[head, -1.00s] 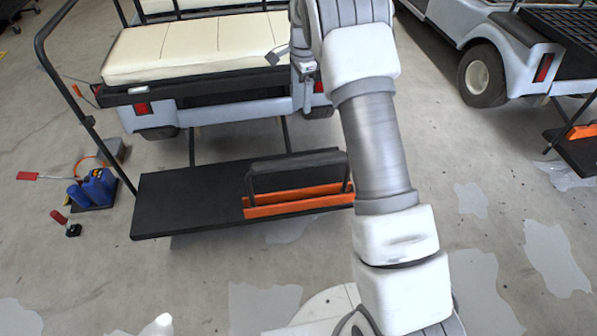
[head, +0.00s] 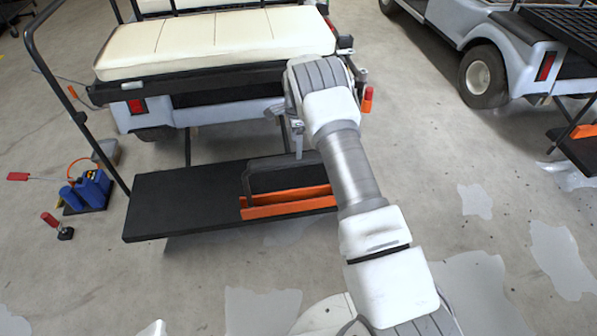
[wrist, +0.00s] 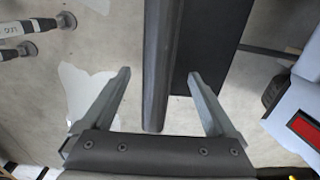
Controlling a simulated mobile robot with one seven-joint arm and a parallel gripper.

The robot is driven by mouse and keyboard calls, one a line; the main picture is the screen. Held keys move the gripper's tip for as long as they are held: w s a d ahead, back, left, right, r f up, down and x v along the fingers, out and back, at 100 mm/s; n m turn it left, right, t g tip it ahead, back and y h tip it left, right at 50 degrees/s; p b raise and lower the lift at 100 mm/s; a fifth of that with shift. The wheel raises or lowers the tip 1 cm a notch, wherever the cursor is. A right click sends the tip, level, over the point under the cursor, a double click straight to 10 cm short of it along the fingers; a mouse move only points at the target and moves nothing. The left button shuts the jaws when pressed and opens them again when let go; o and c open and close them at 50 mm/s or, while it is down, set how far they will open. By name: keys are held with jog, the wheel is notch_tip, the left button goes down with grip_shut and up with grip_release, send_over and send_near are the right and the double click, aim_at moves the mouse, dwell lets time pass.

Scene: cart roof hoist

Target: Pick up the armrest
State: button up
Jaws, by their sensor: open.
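The armrest (head: 265,165) is a dark padded bar on uprights. It stands at an orange holder (head: 290,203) on the cart's black rear platform (head: 175,205). In the wrist view the armrest (wrist: 160,60) is a long dark bar running from the top edge down between my fingers. My gripper (wrist: 158,76) is open, with one finger on each side of the bar and a visible gap on both sides. In the head view my gripper (head: 287,130) hangs above the armrest, partly hidden by my arm. Contact is not visible.
The cart's cream seat (head: 220,40) and rear body stand just behind the platform. A grab rail (head: 75,100) rises at left. Blue items and a red-handled tool (head: 57,225) lie on the floor at left. Another cart (head: 500,60) stands at right.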

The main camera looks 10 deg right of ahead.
jog(key=f, duration=0.2)
jog(key=f+b, duration=0.1)
jog(key=f, duration=0.1)
jog(key=f+b, duration=0.1)
jog(key=f, duration=0.2)
jog(key=shift+s+d, duration=0.1)
jog(key=shift+d, duration=0.2)
jog(key=shift+r, duration=0.1)
grip_shut()
